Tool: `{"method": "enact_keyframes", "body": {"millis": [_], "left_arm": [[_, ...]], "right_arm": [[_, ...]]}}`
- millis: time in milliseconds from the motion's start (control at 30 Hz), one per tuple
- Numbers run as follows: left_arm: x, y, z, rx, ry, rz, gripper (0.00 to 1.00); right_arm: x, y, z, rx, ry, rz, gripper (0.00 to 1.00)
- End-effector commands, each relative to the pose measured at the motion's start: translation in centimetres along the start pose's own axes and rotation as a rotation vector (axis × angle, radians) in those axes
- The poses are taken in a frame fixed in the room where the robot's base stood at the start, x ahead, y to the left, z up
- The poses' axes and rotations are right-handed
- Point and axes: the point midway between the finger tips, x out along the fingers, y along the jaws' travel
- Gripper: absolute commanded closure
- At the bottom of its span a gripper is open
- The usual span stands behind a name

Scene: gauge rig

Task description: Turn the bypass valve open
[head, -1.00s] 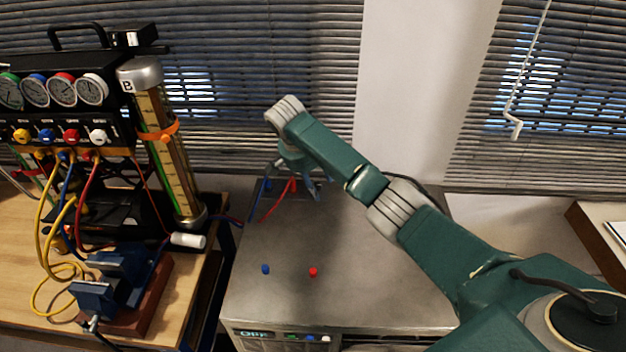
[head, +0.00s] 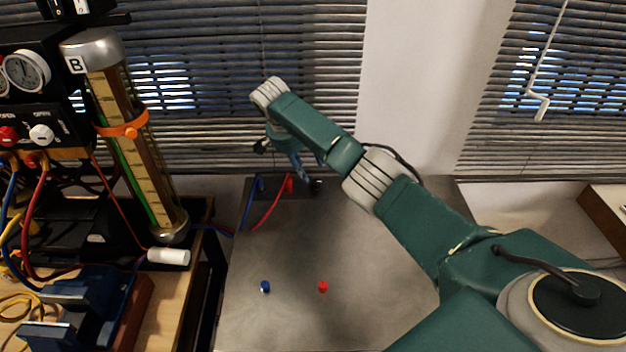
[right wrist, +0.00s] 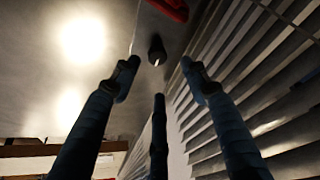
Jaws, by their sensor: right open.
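My right gripper (head: 311,184) is over the back of the grey metal cabinet, near a small red part (head: 289,184) and the ends of a red hose and a blue hose. In the right wrist view its fingers (right wrist: 158,80) are spread and empty. Ahead of the fingers, a dark round-ended stub (right wrist: 157,50) lies close to a red bar-like part (right wrist: 170,8), which is cut off by the top edge. These may belong to the bypass valve, but I cannot tell for sure. Contact with the fingers does not show. My left gripper is not in view.
The cabinet top (head: 330,240) is mostly clear, with a blue cap (head: 265,287) and a red cap (head: 323,286) near its front. The gauge rig with column B (head: 140,150) and a vise (head: 75,310) stand left. Window blinds (head: 215,90) rise close behind.

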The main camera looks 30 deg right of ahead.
Motion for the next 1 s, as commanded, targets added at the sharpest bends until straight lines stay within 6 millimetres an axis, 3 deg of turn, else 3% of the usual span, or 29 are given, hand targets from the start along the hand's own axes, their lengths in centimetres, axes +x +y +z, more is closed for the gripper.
{"method": "enact_keyframes", "body": {"millis": [167, 400, 867, 900, 1000], "left_arm": [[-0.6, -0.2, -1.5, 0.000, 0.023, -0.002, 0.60], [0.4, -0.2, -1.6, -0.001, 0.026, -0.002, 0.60], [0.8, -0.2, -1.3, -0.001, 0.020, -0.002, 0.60], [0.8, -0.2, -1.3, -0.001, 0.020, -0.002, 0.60], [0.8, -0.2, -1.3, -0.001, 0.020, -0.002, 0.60]], "right_arm": [[3.6, 0.2, 0.0, 0.000, -0.001, 0.006, 0.55], [7.4, 0.0, 0.1, 0.000, -0.002, 0.002, 0.55], [8.5, 0.0, 0.0, 0.000, 0.000, 0.000, 0.55], [8.5, 0.0, 0.0, 0.000, -0.001, 0.000, 0.57], [8.5, 0.0, 0.0, -0.001, 0.000, 0.000, 0.77]]}}
